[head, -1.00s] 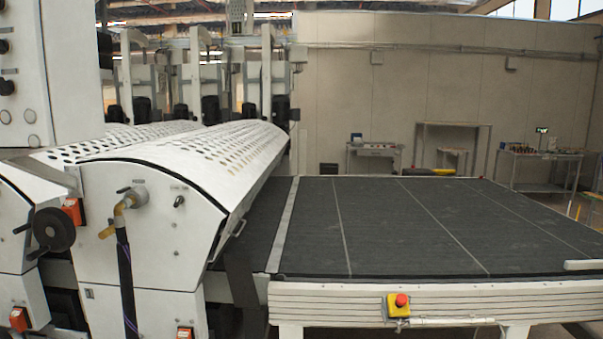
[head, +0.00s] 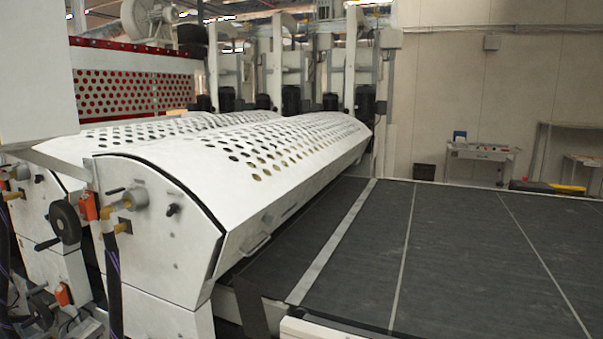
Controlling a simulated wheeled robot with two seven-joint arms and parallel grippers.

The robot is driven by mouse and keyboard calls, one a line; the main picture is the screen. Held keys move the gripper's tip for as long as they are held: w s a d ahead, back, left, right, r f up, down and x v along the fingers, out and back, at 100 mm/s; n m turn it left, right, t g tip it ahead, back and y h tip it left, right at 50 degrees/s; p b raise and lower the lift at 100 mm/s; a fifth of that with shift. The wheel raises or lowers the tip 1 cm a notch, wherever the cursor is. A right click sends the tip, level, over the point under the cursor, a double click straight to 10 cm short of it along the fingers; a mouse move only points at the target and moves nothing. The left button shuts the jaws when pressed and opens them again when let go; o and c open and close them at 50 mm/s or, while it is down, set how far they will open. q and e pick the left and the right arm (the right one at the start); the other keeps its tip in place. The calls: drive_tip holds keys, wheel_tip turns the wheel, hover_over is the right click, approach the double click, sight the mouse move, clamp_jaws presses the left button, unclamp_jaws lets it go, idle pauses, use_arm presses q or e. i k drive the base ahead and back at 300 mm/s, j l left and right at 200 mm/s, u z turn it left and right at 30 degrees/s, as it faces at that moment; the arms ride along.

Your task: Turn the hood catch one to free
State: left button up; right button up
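The white perforated hood (head: 250,150) of the roller coater lies closed over the machine in the head view. On its near end panel (head: 160,240) is a small black knob-like catch (head: 172,209), to the right of a grey round fitting (head: 136,198) with a short black lever. I cannot tell which way the catch is turned, or for certain that it is catch one. A bar handle (head: 258,243) sits on the hood's lower front edge. Neither of my grippers is in view.
A black handwheel (head: 65,222) and a dark hose (head: 113,285) are on the machine's near side. The dark conveyor bed (head: 460,250) stretches to the right. A small table (head: 480,152) stands by the back wall.

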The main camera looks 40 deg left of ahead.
sight(269, 220)
drive_tip(key=i+j+u, duration=0.3)
drive_tip(key=i+u, duration=0.15)
drive_tip(key=i+j+u, duration=0.1)
drive_tip(key=i+u, duration=0.35)
drive_tip(key=i, duration=0.15)
drive_tip(key=i+u, duration=0.5)
drive_tip(key=l+u, duration=0.6)
drive_tip(key=k+l, duration=0.25)
drive_tip(key=k, duration=0.2)
drive_tip(key=z, duration=0.05)
